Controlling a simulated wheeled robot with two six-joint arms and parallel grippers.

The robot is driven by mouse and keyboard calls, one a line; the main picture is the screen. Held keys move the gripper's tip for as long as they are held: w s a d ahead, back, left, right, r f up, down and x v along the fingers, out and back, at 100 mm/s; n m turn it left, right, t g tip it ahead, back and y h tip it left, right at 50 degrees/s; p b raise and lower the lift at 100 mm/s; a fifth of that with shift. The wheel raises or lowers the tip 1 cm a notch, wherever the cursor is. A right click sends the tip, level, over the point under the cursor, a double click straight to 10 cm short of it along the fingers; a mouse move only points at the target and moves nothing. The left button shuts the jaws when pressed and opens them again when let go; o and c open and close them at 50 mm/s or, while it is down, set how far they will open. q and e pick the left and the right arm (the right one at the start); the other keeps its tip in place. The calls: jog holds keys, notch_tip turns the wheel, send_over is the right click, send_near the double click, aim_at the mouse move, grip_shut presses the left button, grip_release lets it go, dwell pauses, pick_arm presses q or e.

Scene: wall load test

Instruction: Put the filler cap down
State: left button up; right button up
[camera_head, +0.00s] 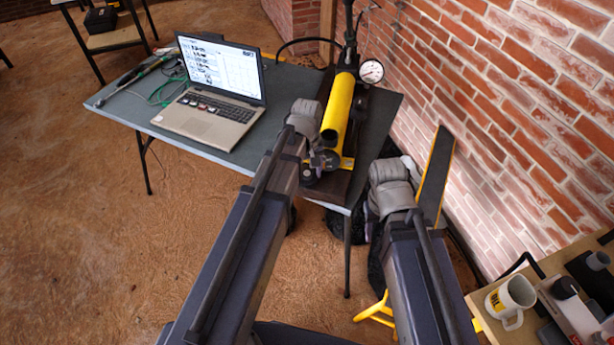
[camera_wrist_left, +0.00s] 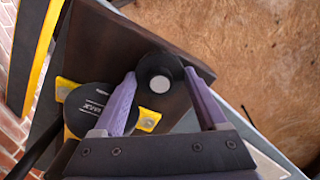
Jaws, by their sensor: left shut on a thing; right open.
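The filler cap (camera_wrist_left: 160,73) is a small black round piece with a pale grey disc in its middle. In the left wrist view it sits between the two purple fingers of my left gripper (camera_wrist_left: 159,80), which is shut on it. It is over the corner of the dark base board (camera_wrist_left: 100,45); I cannot tell whether it touches the board. In the head view my left gripper (camera_head: 318,168) is at the near end of the yellow pump (camera_head: 339,108). My right gripper (camera_head: 374,208) is open, to the right of the table edge, its fingers mostly hidden.
An open laptop (camera_head: 222,90) stands on the grey table (camera_head: 180,138), left of the pump. A pressure gauge (camera_head: 371,71) rises behind it near the brick wall (camera_head: 540,110). A mug (camera_head: 510,299) stands on a wooden bench at lower right. The table front, left of my gripper, is clear.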

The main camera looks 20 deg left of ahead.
aim_at(307, 173)
pick_arm(q)
jog(key=shift+f, duration=0.15)
jog(key=o, duration=1.3)
jog(key=shift+c, duration=0.2)
notch_tip(307, 173, up, 12)
jog(key=r+p, duration=0.1)
jog(key=p, duration=1.1)
jog(key=s+d+m+y, duration=0.1)
jog(key=s+d+m, duration=0.9)
jog(key=s, duration=0.4)
jog(key=shift+s+d+f+m, duration=0.2)
jog(key=shift+d+m, duration=0.05)
jog(key=shift+m, duration=0.05)
